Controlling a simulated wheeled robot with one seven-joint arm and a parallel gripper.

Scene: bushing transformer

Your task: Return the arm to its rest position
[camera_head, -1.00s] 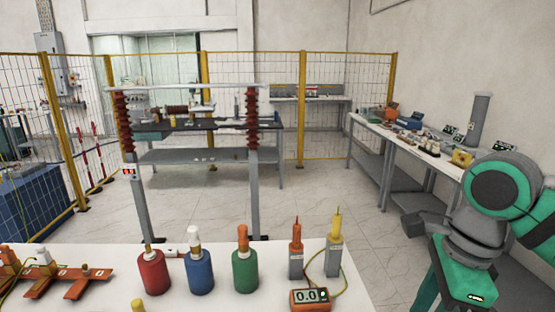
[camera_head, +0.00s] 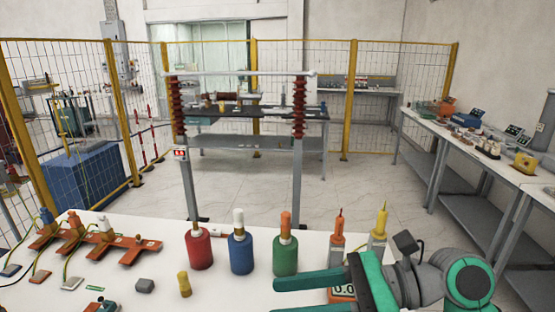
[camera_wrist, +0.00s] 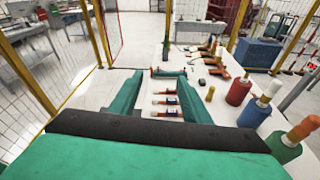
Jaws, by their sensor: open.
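My arm reaches in from the lower right in the head view, low over the near white table (camera_head: 225,290). My gripper (camera_head: 285,299) points left, with its green fingers in front of the table's right part. In the wrist view my gripper (camera_wrist: 160,78) shows two green fingers spread apart with nothing held between them. Small red and white items on the table show through the gap. A meter (camera_head: 342,291) is partly hidden behind my gripper.
Red (camera_head: 199,250), blue (camera_head: 240,252) and green (camera_head: 285,256) cylinders stand on the table, close to my gripper. Orange-tipped (camera_head: 337,240) and yellow-tipped (camera_head: 380,232) probes stand behind my arm. A yellow mesh fence (camera_head: 400,105) lies beyond. Open floor (camera_head: 350,185) is behind the table.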

